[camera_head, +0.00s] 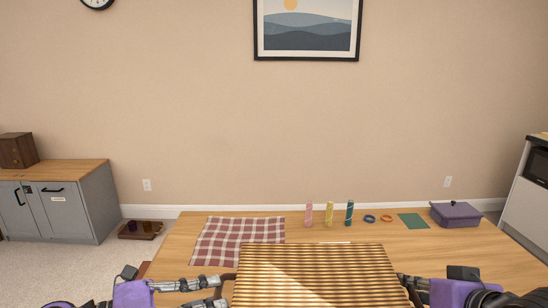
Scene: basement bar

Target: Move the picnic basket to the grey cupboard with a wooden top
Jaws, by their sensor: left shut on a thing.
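The picnic basket (318,275), brown and ribbed like wicker, fills the bottom centre of the head view, in front of or over the near part of the wooden table. Its lower part is cut off. My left gripper (222,290) is shut on its left side. My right gripper (410,284) is at its right side; its fingertips are mostly hidden, so I cannot tell whether it grips. The grey cupboard (98,205) with a wooden top (72,172) stands at the far left against the wall.
A dark wooden box (17,150) sits on the cupboard's left end; the top's right part is clear. The table (185,250) bears a checked cloth (238,240), several small bottles, rings, a green sheet (413,221) and a purple lidded container (456,214). A brown tray (141,230) lies on the floor.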

